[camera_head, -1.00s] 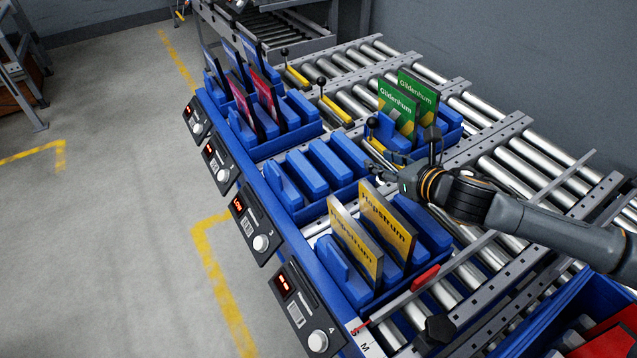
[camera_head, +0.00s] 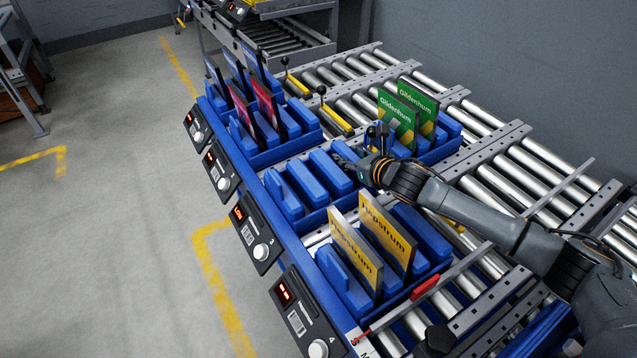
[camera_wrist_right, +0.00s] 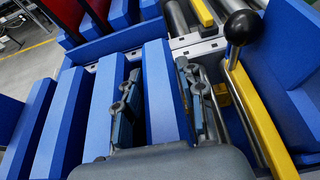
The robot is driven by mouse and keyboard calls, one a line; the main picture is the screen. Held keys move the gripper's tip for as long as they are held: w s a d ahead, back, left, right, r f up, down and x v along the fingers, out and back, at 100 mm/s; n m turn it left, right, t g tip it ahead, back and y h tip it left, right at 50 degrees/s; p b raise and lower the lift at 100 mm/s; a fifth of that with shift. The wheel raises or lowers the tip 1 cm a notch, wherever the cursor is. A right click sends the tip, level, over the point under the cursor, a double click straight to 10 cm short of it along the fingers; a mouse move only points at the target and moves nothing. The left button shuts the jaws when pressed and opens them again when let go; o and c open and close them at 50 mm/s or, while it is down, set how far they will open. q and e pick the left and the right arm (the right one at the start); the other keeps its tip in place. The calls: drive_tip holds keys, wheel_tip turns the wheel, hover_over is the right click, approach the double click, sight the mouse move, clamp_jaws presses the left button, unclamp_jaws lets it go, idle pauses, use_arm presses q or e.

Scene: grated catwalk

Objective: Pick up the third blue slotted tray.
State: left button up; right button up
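The third blue slotted tray (camera_head: 304,184) is empty and sits on the roller conveyor's near side, between a tray with magenta cards and a tray with yellow cards. My right gripper (camera_head: 346,163) is at its right end. In the right wrist view, my right gripper's fingers (camera_wrist_right: 160,78) are apart, one on each side of the tray's end slab (camera_wrist_right: 166,98). One finger sits in the slot beside it and the other is outside the tray. Whether they touch the slab I cannot tell. My left gripper is out of view.
The yellow-card tray (camera_head: 338,275) stands in front, and the magenta-card tray (camera_head: 278,150) behind. A green-card tray (camera_head: 440,143) lies just right of my gripper. A black-knobbed lever (camera_wrist_right: 243,28) stands close beside the outer finger. Label boxes (camera_head: 255,232) line the left rail.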

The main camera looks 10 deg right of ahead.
drive_tip(key=shift+w, duration=0.1)
clamp_jaws()
drive_tip(key=shift+r, duration=0.15)
